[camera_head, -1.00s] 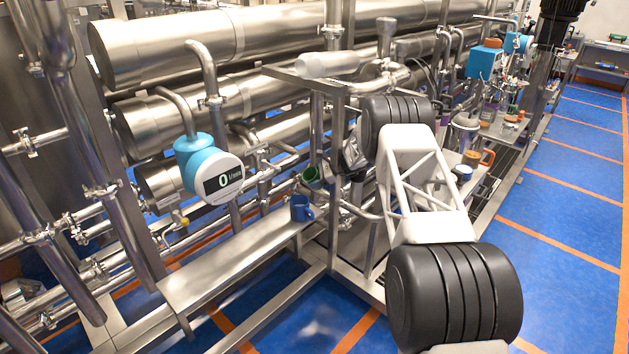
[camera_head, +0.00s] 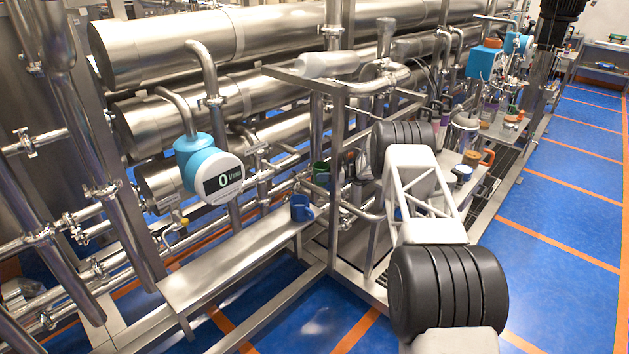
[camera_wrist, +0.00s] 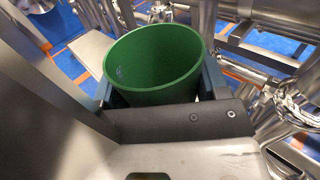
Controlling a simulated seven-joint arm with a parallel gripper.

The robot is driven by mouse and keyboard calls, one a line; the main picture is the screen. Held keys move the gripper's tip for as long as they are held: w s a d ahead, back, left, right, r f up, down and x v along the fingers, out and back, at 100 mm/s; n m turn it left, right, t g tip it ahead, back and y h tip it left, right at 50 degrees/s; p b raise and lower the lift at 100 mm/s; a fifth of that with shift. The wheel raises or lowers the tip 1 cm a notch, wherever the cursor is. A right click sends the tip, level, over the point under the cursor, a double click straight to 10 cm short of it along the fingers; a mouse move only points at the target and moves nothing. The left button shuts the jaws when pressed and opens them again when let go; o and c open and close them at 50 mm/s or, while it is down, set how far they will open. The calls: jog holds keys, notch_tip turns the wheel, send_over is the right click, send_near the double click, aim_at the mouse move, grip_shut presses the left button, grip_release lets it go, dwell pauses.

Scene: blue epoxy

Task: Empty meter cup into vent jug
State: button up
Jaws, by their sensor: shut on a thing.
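A green cup (camera_wrist: 155,62) is held between the two fingers of my gripper (camera_wrist: 160,92), which is shut on it. In the head view the green cup (camera_head: 320,172) is partly hidden behind a steel post, and looks close to upright. A blue mug (camera_head: 301,208) stands upright at the right end of a steel shelf, just below and left of the green cup, apart from it. I cannot tell which vessel is the vent jug.
The steel shelf (camera_head: 225,262) is bare left of the blue mug. A round flow meter (camera_head: 222,178) reading 0 hangs above it. Steel posts and pipes crowd the green cup. A white bottle-like vessel (camera_head: 328,65) lies on the frame above. Several cups and bottles stand at the right.

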jog(key=shift+d, duration=0.1)
jog(key=w+d+r, duration=0.3)
jog(key=d, duration=0.2)
jog(key=shift+r, duration=0.4)
jog(key=shift+s+a, duration=0.1)
dwell(0.4)
